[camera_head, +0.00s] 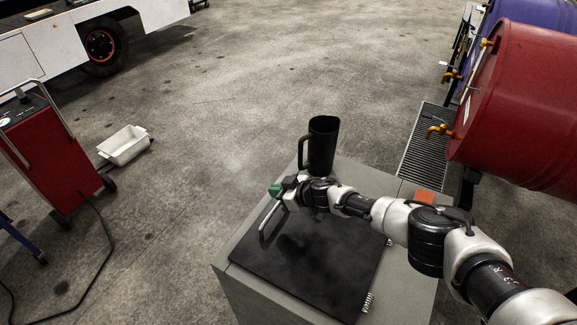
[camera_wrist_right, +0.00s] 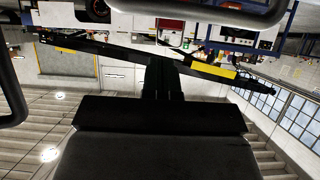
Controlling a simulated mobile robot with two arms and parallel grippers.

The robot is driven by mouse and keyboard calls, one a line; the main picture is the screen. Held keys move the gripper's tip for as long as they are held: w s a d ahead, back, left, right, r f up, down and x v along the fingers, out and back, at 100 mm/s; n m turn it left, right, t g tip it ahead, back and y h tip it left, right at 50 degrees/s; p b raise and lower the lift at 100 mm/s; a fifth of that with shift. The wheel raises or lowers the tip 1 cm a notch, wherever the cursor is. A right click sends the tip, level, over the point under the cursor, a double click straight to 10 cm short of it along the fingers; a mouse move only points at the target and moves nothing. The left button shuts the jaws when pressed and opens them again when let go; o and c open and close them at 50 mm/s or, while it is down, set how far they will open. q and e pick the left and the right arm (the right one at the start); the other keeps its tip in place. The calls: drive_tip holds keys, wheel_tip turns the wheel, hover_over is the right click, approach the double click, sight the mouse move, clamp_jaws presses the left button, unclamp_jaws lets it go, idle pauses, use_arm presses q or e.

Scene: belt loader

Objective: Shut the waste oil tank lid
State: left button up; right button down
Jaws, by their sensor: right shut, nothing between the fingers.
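The waste oil tank (camera_head: 243,288) is a grey box at the bottom centre of the head view. Its black lid (camera_head: 310,262) lies flat, or very nearly flat, over the top; I cannot tell whether a small gap is left under its edge. A grey bar handle (camera_head: 264,232) stands at the lid's left edge, and spring hinges (camera_head: 367,302) show at its right edge. My right gripper (camera_head: 276,190) is shut and empty, with a green tip, above the lid's far left part, close to the handle's upper end. My left gripper is out of view.
A black jug (camera_head: 322,145) stands on the tank top behind the lid, very close to my right wrist. A red drum (camera_head: 520,105) lies on a rack at right, above a floor grating (camera_head: 425,145). A red cart (camera_head: 52,160) and white tray (camera_head: 123,145) stand left.

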drive_tip(key=shift+d+r, duration=0.15)
drive_tip(key=shift+r, duration=0.8)
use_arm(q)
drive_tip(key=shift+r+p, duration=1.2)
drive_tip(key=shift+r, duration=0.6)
use_arm(e)
drive_tip(key=s+d+r, duration=0.2)
drive_tip(key=d+r, duration=0.2)
drive_tip(key=r, duration=0.3)
drive_tip(key=shift+s+d+r, duration=0.15)
drive_tip(key=shift+s+d, duration=0.05)
drive_tip(key=shift+s, duration=0.15)
